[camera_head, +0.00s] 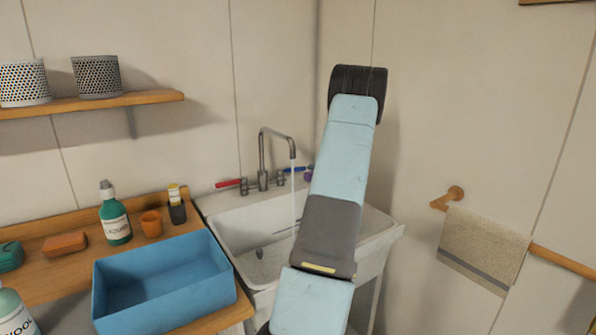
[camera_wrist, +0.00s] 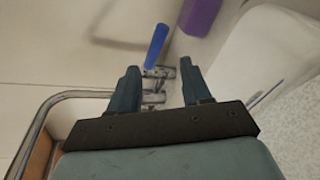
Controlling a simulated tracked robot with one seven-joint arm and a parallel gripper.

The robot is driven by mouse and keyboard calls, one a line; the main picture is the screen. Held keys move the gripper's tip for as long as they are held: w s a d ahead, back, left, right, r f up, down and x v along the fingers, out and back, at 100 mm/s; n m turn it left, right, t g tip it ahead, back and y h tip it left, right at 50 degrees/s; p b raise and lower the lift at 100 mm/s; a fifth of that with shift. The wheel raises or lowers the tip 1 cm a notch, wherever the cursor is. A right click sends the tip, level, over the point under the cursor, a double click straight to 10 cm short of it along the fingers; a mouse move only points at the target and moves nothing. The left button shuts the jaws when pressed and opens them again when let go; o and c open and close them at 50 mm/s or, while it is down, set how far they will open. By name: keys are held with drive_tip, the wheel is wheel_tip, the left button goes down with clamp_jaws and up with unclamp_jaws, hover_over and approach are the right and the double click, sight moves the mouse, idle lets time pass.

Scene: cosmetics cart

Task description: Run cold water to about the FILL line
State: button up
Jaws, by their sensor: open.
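The metal tap (camera_head: 263,162) stands behind the white sink (camera_head: 222,225). The red lever (camera_head: 229,183) is on the left, the blue lever (camera_head: 297,169) on the right, partly hidden by my arm. In the wrist view my gripper (camera_wrist: 159,68) is open and empty, with the blue lever (camera_wrist: 156,46) just beyond and between its fingertips. No clear contact shows. My gripper is hidden in the head view. I cannot make out the FILL line or the water level.
A purple object (camera_wrist: 201,15) is close beside the blue lever. The curved spout (camera_wrist: 42,108) is left of my gripper. A blue bin (camera_head: 165,285), green bottle (camera_head: 114,218) and orange cup (camera_head: 151,223) are on the left counter. A towel (camera_head: 484,246) hangs at right.

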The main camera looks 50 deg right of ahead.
sight(302, 170)
drive_tip(key=w+d+f+m, duration=0.1)
drive_tip(key=w, duration=0.3)
drive_tip(key=w+d+m, duration=0.1)
drive_tip(key=w+m, duration=0.1)
drive_tip(key=w, duration=0.2)
drive_tip(key=w+d+f+m, duration=0.1)
drive_tip(key=w+m, duration=0.1)
drive_tip(key=w, duration=0.2)
drive_tip(key=shift+w+f+y, duration=0.3)
drive_tip(key=shift+y, duration=0.1)
drive_tip(key=shift+a, duration=0.1)
clamp_jaws()
idle(0.4)
drive_tip(key=shift+f, duration=0.1)
